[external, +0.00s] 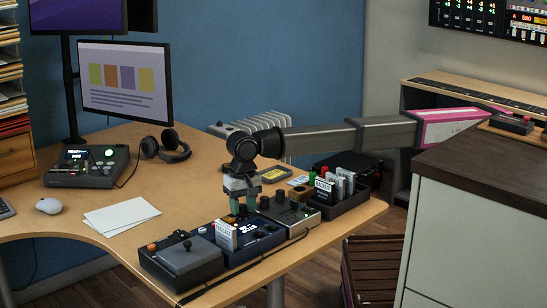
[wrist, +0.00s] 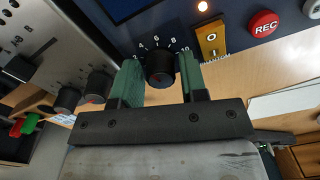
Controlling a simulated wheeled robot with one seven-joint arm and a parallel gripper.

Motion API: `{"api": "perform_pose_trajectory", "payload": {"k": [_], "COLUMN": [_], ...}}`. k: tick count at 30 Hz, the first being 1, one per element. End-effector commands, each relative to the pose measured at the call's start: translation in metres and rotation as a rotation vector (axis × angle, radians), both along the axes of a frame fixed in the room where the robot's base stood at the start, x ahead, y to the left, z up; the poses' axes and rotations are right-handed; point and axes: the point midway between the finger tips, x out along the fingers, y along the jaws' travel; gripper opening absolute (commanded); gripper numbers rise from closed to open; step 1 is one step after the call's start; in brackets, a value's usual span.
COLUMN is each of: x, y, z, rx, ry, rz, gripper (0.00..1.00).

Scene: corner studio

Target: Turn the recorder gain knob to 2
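The recorder (external: 262,247) is a dark blue box with a lit display near the front edge of the wooden desk. Its black gain knob (wrist: 160,68) shows in the wrist view, with white numbers arced above it. The knob's pointer is too unclear to read. My gripper (external: 238,207) points down over the recorder in the external view and hides the knob there. In the wrist view its two green fingers (wrist: 162,78) stand on either side of the knob. A thin gap seems to show at the right finger; contact on the left is unclear.
A yellow phantom switch (wrist: 212,40) and a red REC button (wrist: 263,23) lie right of the knob. A grey mixer (external: 298,222) with knobs stands close on the right. A box with a joystick (external: 182,262) stands on the left.

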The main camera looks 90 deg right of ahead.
Motion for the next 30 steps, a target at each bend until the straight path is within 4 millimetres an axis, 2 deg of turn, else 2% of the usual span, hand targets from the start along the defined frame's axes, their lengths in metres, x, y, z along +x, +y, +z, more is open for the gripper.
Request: {"api": "perform_pose_trajectory", "payload": {"k": [9, 10, 13, 23, 30], "x": [0.0001, 0.0001, 0.0001, 0.0, 0.0], "y": [-0.0001, -0.0001, -0.0001, -0.0001, -0.0002], "z": [-0.0031, -0.0031, -0.003, -0.003, -0.0028], "rx": [0.0, 0.0, 0.0, 0.0, 0.0], "ry": [0.0, 0.0, 0.0, 0.0, 0.0], "rz": [0.0, 0.0, 0.0, 0.032, 0.161], "gripper": [0.4, 0.36, 0.05, 0.05, 0.05]}}
